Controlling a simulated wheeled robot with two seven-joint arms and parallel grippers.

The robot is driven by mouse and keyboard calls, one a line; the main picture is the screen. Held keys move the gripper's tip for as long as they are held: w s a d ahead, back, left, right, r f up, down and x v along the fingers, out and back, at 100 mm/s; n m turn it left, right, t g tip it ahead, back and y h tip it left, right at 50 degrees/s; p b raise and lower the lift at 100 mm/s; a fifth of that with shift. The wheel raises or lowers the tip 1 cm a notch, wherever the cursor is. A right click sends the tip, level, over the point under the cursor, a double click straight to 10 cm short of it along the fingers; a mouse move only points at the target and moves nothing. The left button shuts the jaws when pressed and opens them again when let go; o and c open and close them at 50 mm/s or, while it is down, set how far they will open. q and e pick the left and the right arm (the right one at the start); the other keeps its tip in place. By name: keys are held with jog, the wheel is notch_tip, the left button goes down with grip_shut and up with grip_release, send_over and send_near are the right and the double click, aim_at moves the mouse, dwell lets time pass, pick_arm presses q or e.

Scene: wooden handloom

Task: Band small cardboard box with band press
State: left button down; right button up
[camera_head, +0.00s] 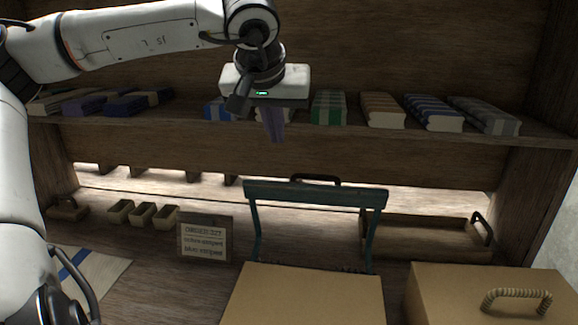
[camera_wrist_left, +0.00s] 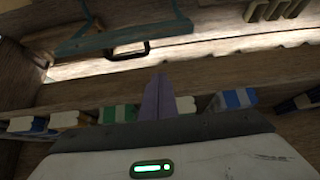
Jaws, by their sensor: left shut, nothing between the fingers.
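A teal metal frame (camera_head: 316,192), which looks like the band press, stands upright at the middle of the bench; part of it also shows at the top of the left wrist view (camera_wrist_left: 125,38). A tan cardboard box (camera_head: 303,295) sits in front of the frame, cut off by the bottom edge. I see no band around its visible part. My left gripper (camera_head: 273,124) points down at shelf height, above and behind the box, apart from it. Its purple fingers (camera_wrist_left: 158,98) are shut and empty. My right gripper is not in view.
A larger tan box with a rope handle (camera_head: 490,292) stands at the right. Folded cloths (camera_head: 329,107) line the shelf (camera_head: 300,128) behind my gripper. A wooden tray (camera_head: 425,240), small wooden bins (camera_head: 143,213) and a sign (camera_head: 205,238) stand on the bench.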

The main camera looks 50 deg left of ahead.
pick_arm(q)
jog(key=f, duration=0.3)
jog(key=w+a+f, duration=0.1)
jog(key=f, duration=0.2)
jog(key=w+a+f+p, duration=0.1)
jog(key=f, duration=0.2)
jog(key=shift+w, duration=0.2)
jog(key=shift+s+d+f, duration=0.15)
jog(key=shift+s+d, duration=0.15)
